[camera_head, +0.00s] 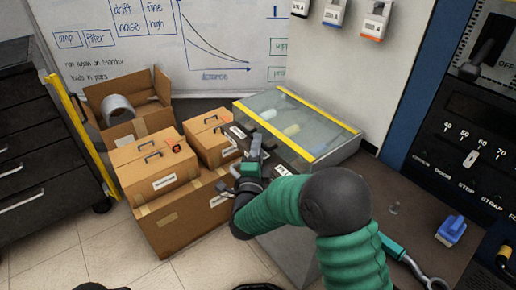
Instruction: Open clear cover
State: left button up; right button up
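My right arm, green and dark grey, comes in from the lower right. My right gripper (246,168) is at the cover's front left edge, beside the cardboard boxes. Whether its fingers touch the edge, and how far apart they are, is too small to tell. My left gripper is not in view.
Cardboard boxes (165,218) stand left of the case, one holding a grey coil (117,109). A black drawer cabinet (38,150) is at far left. A control panel (465,130) is at right. A blue item (451,230) and a green-handled tool lie on the dark bench.

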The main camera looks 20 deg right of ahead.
jog(key=shift+c, duration=0.2)
grip_shut()
jog(key=shift+f, duration=0.1)
dwell(1.2)
